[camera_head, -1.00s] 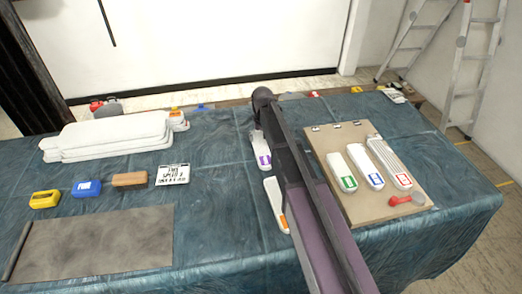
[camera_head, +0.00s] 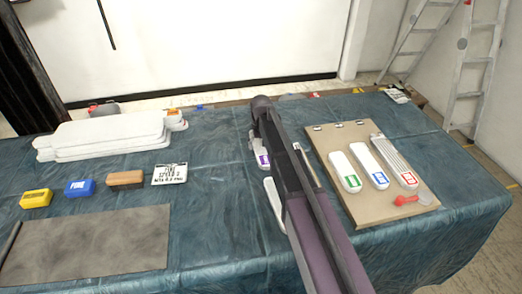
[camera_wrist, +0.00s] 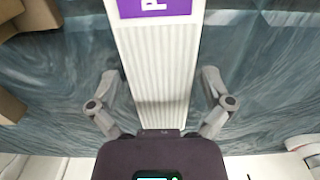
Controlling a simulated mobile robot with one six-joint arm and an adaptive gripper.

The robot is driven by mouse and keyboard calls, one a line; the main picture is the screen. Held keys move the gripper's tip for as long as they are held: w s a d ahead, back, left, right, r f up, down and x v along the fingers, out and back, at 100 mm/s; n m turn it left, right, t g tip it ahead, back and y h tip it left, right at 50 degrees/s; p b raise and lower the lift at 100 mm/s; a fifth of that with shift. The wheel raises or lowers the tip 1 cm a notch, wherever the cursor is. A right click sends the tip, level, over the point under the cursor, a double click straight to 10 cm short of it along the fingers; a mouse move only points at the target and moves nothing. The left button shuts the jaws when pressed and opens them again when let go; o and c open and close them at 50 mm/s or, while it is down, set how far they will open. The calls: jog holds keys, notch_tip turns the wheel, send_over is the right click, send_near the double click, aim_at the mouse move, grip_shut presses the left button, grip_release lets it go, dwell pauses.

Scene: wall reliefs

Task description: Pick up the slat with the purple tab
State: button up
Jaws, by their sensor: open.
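The slat with the purple tab (camera_head: 262,159) lies on the blue-green cloth, left of my arm's end, partly hidden by the arm in the head view. In the wrist view this slat (camera_wrist: 158,70) is long, white and ribbed, with its purple tab marked "P" at the top edge. My gripper (camera_wrist: 160,80) is open, with one finger on each side of the slat and a gap on both sides. Whether the fingers are lowered beside it or above it I cannot tell. In the head view the fingers are hidden behind my arm.
Another white slat (camera_head: 273,203) lies nearer, partly behind my arm. A tan board (camera_head: 398,208) at right bears slats with green, blue and red tabs and a red item. At left are a white stack (camera_head: 105,135), small blocks (camera_head: 80,188), a card (camera_head: 169,174) and a grey mat (camera_head: 85,250).

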dwell(0.3)
jog(key=c, duration=1)
jog(key=shift+r, duration=0.15)
notch_tip(320, 180, up, 2)
jog(key=shift+r+p, duration=0.1)
jog(key=shift+p, duration=1.1)
jog(key=shift+r+p, duration=0.75)
jog(key=shift+p, duration=0.05)
jog(key=s+a, duration=0.1)
jog(key=s, duration=0.4)
jog(key=s+a, duration=0.1)
jog(key=s, duration=0.4)
jog(key=s+a+r+p, duration=0.1)
jog(key=s, duration=0.4)
jog(key=shift+s, duration=0.35)
